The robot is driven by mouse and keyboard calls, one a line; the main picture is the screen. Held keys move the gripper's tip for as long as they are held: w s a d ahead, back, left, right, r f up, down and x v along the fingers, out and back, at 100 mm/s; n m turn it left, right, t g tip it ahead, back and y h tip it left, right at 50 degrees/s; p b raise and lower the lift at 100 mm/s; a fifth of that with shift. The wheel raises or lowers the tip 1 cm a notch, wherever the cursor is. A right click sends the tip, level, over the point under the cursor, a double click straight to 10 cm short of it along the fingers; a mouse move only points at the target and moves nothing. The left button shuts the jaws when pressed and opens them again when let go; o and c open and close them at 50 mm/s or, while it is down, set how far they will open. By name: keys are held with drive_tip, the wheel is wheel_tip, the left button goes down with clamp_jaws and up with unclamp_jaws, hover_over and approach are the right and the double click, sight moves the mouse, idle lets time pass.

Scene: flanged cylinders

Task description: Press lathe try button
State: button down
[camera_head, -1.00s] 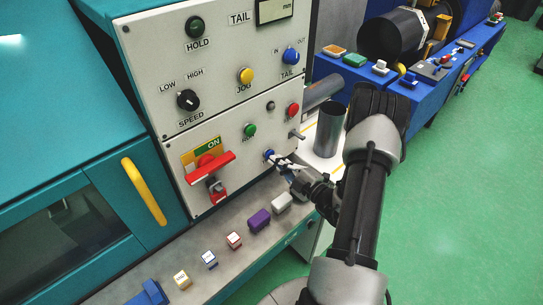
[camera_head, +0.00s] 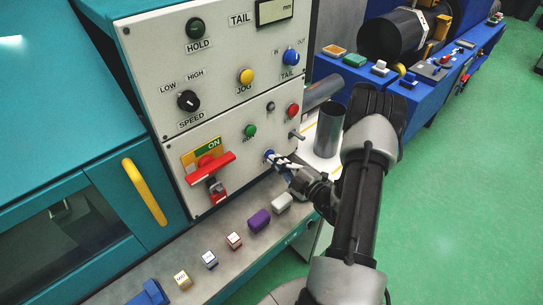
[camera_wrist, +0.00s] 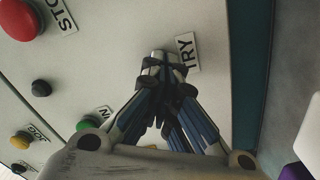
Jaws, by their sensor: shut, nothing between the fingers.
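The lathe's control panel (camera_head: 225,155) is a light upright face. The try button is a small blue button (camera_head: 269,155) low on it, right of the red ON switch. My gripper (camera_head: 275,159) is shut and empty, its tips at the blue button in the head view. In the wrist view my gripper (camera_wrist: 160,56) has its fingertips together against or just before the panel, beside the TRY label (camera_wrist: 187,52). The fingers hide the button there, so I cannot tell how far it is pressed.
Nearby are the green run button (camera_head: 250,130), a red button (camera_head: 293,110) and the red ON handle (camera_head: 212,168). Several small blocks, one a purple block (camera_head: 259,220), sit on the ledge below. A metal cylinder (camera_head: 329,130) stands right of the panel.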

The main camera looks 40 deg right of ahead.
drive_tip(key=shift+w, duration=0.6)
idle(0.6)
drive_tip(key=s+p, duration=0.1)
drive_tip(key=s, duration=0.4)
drive_tip(key=shift+s+d, duration=0.15)
drive_tip(key=shift+s, duration=0.2)
idle(1.0)
